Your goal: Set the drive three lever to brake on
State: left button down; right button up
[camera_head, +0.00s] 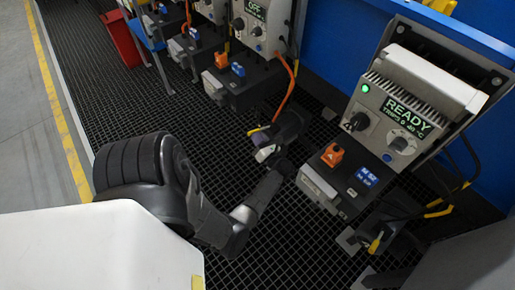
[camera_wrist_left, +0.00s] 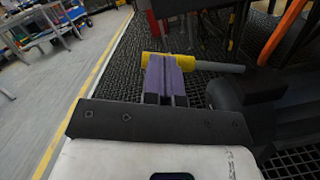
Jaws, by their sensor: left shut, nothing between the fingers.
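My left gripper (camera_head: 258,140) is near the middle of the head view, left of the nearest drive's box. In the left wrist view its purple fingers (camera_wrist_left: 166,78) are together with nothing between them. A lever with a yellow grip (camera_wrist_left: 178,64) and grey rod lies across just beyond the fingertips; contact cannot be told. A bit of yellow (camera_head: 252,130) shows beside the fingers in the head view. Another yellow-tipped lever (camera_head: 376,242) stands at the nearest motor, lower right. I cannot read which drive is number three. My right gripper is not in view.
The nearest drive unit (camera_head: 425,80) shows READY and a green lamp, with an orange switch (camera_head: 332,154) and blue block below. Farther units stand behind; one display (camera_head: 255,9) reads OFF. Orange cables hang near my gripper. Dark grating (camera_head: 290,240) covers the floor.

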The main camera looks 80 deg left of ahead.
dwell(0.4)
pick_arm(q)
jog(key=p+v, duration=0.1)
jog(key=v, duration=0.6)
jog(key=shift+d, duration=0.15)
jog(key=shift+w, duration=0.15)
dwell(0.6)
